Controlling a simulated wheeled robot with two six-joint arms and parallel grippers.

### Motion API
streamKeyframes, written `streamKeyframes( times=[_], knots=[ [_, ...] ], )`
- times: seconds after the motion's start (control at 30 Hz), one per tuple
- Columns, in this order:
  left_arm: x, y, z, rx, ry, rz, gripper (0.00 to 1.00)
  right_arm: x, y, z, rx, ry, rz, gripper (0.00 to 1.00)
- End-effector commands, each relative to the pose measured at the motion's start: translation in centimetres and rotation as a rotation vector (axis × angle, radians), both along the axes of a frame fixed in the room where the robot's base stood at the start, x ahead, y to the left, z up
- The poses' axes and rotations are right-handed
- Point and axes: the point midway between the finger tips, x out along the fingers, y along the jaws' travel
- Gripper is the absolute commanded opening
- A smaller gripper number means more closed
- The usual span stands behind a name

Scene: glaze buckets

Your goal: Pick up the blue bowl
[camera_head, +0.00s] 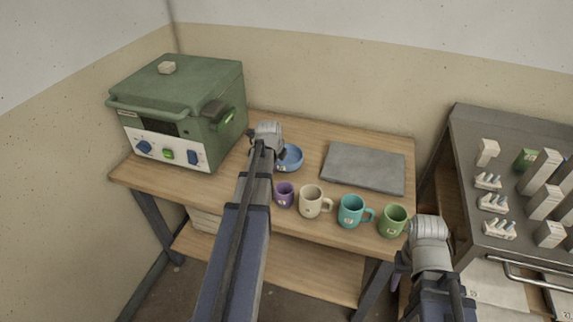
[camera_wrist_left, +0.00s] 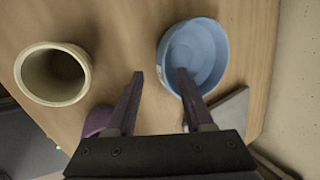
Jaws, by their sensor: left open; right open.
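The blue bowl (camera_head: 291,158) stands upright on the wooden table, partly hidden behind my left gripper (camera_head: 273,148). In the left wrist view the blue bowl (camera_wrist_left: 208,48) is empty. There my left gripper (camera_wrist_left: 159,74) is open, with nothing held. One finger overlaps the bowl's inside and the other is outside it, so the near rim shows between them; I cannot tell the height gap or whether they touch. My right gripper (camera_head: 408,258) is low at the right, by the table's front right corner, away from the bowl; its fingers are mostly hidden.
A purple cup (camera_head: 284,194), cream mug (camera_head: 310,201), teal mug (camera_head: 351,211) and green mug (camera_head: 393,220) line the front edge. A grey slab (camera_head: 364,168) lies right of the bowl. A green kiln (camera_head: 180,105) stands left. A grey rack (camera_head: 490,150) is at right.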

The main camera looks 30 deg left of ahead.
Motion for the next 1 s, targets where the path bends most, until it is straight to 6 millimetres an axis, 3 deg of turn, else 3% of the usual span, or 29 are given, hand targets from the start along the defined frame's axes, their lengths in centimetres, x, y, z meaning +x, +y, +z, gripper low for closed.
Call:
streamKeyframes(
  times=[0.27,0.67,0.93,1.0],
  knots=[
    [0.4,0.1,-0.8,0.000,0.000,0.000,0.52,0.0,0.0,-0.8,0.000,0.000,0.000,0.50],
    [2.3,0.5,-5.0,0.000,0.000,0.000,0.52,0.0,0.0,-5.0,0.000,0.000,0.001,0.50],
    [2.4,0.6,-5.0,0.000,0.000,0.000,0.52,0.0,0.0,-5.0,0.000,0.000,0.001,0.50],
    [2.4,0.6,-5.0,0.000,0.000,0.000,0.46,0.0,0.0,-5.0,0.000,0.000,0.001,0.50]
  ],
)
